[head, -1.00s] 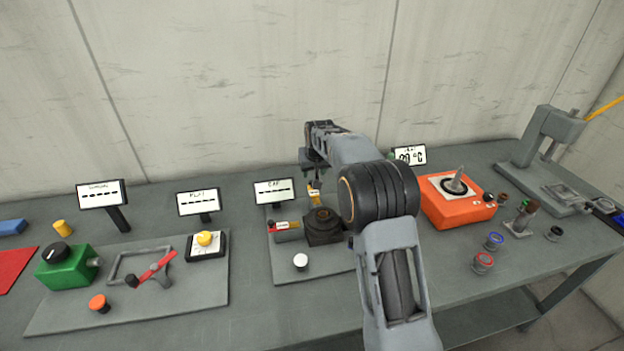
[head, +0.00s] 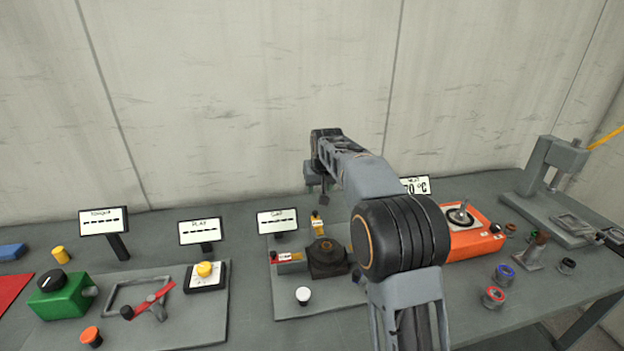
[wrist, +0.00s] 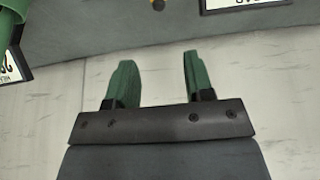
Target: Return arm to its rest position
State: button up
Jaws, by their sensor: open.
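My arm rises from the lower right, with its grey links and black joint in front of the bench. My gripper (head: 320,198) is beyond the joint in the head view, above the back of the bench near the dark block (head: 326,257). In the wrist view, its two green fingers (wrist: 160,75) stand apart with only pale wall between them. Nothing is held. The fingers are small and partly hidden in the head view.
Below the gripper are a yellow-tagged piece (head: 317,223) and the CAP display (head: 277,222). An orange device (head: 472,243) is right of the arm, partly hidden. A press stand (head: 549,170) is far right. A green box (head: 62,298) is at left. The wall is behind.

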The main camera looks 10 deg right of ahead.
jog(key=s+f, duration=0.2)
jog(key=s, duration=1.5)
jog(key=s+f, duration=0.1)
jog(key=s, duration=1.5)
jog(key=shift+s+f+g, duration=0.3)
jog(key=shift+s+f, duration=0.05)
jog(key=shift+s, duration=0.05)
